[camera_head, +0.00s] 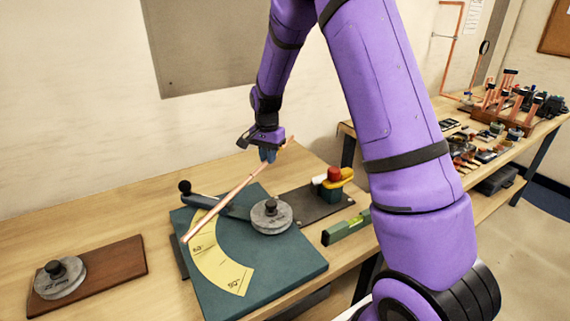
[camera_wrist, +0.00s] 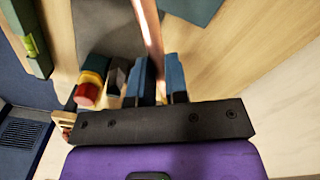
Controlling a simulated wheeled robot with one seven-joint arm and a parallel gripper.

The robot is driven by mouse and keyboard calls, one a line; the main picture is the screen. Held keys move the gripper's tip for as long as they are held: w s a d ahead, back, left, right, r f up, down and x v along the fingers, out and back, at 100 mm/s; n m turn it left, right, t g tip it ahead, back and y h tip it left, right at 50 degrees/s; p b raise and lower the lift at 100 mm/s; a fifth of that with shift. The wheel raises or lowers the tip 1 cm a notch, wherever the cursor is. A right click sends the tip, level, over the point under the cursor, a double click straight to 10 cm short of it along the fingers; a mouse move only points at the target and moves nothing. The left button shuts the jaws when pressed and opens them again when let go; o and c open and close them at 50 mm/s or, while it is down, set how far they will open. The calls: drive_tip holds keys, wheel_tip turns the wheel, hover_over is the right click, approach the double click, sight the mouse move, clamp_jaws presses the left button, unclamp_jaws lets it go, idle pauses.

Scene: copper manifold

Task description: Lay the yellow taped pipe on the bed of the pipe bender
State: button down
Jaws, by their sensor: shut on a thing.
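My gripper (camera_head: 268,154) is shut on a copper pipe (camera_head: 225,201), near the pipe's upper right end; a small yellow patch shows there. The pipe slants down to the left across the pipe bender. The bender has a teal bed (camera_head: 302,262), a yellow angle scale (camera_head: 222,266), a round grey die (camera_head: 271,217) and a lever with a black knob (camera_head: 185,187). The pipe's lower left end shows over the bed's left side; I cannot tell whether it touches. In the wrist view the pipe (camera_wrist: 150,30) runs away from between the blue fingers (camera_wrist: 158,80).
A green level (camera_head: 346,228) lies near the front edge. A brown board (camera_head: 115,262) with a grey disc (camera_head: 59,278) lies at left. A second bench (camera_head: 487,185) stands at right.

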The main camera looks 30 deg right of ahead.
drive_tip(key=shift+s+d+f+m, duration=0.95)
drive_tip(key=shift+s+d+m, duration=0.9)
drive_tip(key=shift+m, duration=1.35)
drive_tip(key=shift+s+a+f, duration=0.15)
drive_tip(key=shift+f, duration=2.25)
drive_tip(key=shift+s+a+f, duration=0.1)
drive_tip(key=shift+a+f, duration=0.05)
drive_tip(key=shift+f, duration=2.2)
drive_tip(key=shift+d, duration=0.75)
drive_tip(key=c, duration=0.7)
unclamp_jaws()
drive_tip(key=shift+c, duration=0.2)
